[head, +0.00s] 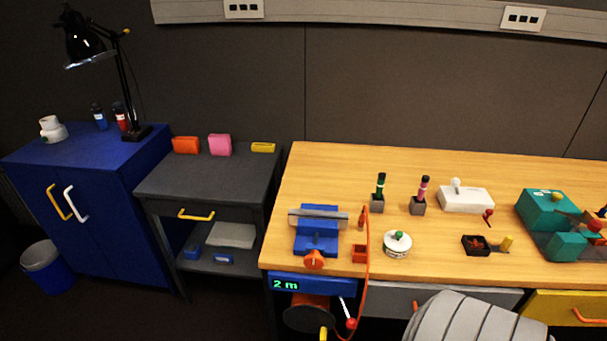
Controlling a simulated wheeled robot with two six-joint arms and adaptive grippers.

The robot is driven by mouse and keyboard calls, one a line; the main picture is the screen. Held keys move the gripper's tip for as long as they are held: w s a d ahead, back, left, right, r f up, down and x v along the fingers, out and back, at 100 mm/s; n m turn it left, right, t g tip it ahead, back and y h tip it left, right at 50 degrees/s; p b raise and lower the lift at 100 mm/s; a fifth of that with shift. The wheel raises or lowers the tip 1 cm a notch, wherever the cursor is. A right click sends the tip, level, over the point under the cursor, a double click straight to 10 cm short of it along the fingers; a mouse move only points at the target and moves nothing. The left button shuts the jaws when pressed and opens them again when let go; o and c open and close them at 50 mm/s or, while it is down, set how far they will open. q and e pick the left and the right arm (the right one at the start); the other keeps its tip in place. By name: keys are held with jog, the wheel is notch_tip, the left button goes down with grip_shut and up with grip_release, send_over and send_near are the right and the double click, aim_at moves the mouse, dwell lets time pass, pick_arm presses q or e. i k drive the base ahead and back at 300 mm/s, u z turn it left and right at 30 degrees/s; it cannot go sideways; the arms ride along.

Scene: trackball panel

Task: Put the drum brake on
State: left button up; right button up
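A dark drum with an orange part (308,312) hangs under the front edge of the wooden table, below a blue housing whose display (286,284) reads "2 m". A lever with a white rod and a red knob (351,323) sticks out at the drum's right side, the knob low. I cannot tell whether this lever is the brake or whether it is set. A yellow-tipped part (323,333) shows at the bottom edge, partly cut off. An orange cable (367,265) loops from near the drum up onto the table. Neither of my grippers is in view.
On the table (310,165) stand a blue clamp-like device (317,237), a white pot with a green knob (397,243), a white trackball panel (466,198) and a teal machine (550,212). A grey ribbed shape, likely mine, covers the lower right front. A dark cart (205,180) stands left.

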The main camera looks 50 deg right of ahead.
aim_at(350, 324)
jog(key=z, duration=0.9)
jog(key=k, duration=0.7)
jog(key=u, duration=0.35)
